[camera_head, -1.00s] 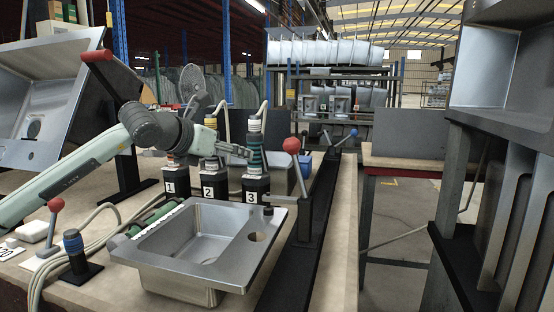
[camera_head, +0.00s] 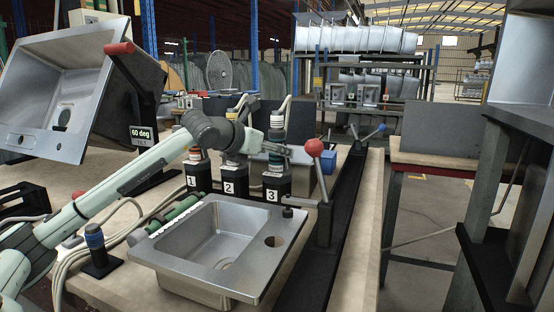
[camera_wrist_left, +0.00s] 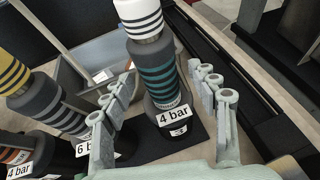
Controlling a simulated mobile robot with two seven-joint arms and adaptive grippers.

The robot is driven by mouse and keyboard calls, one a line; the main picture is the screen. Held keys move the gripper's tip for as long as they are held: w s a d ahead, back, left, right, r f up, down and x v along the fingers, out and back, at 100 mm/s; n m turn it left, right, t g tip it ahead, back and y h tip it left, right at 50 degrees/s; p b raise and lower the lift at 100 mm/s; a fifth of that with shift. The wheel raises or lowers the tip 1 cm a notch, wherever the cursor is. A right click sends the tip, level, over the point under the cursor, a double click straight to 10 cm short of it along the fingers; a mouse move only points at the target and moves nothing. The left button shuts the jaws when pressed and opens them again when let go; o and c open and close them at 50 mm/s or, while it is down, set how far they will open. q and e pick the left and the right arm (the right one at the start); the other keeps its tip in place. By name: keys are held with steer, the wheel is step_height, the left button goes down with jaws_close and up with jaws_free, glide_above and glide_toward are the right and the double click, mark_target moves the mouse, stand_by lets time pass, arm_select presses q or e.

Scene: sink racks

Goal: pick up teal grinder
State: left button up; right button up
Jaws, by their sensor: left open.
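The teal grinder (camera_head: 277,134) is a dark, upright cylinder with teal stripes and a black-and-white striped top. It stands in the black holder (camera_head: 276,188) numbered 3. In the left wrist view the grinder (camera_wrist_left: 158,72) is in the middle, above a "4 bar" label. My left gripper (camera_head: 283,152) is open in front of the grinder and hides part of it. In the left wrist view its fingers (camera_wrist_left: 164,95) lie on either side of the grinder's lower body, with gaps visible. My right gripper is not in view.
Holders 1 (camera_head: 196,178) and 2 (camera_head: 233,178) stand left of it with similar tools; the yellow-striped one (camera_wrist_left: 12,75) is close to my left finger. A steel sink (camera_head: 215,240) lies in front. A red-knobbed lever (camera_head: 315,150) stands just right. A tilted sink (camera_head: 65,90) is at left.

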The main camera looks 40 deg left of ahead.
arm_select(q)
steer(key=shift+x, duration=1.2)
jaws_close()
steer(key=shift+r, duration=0.2)
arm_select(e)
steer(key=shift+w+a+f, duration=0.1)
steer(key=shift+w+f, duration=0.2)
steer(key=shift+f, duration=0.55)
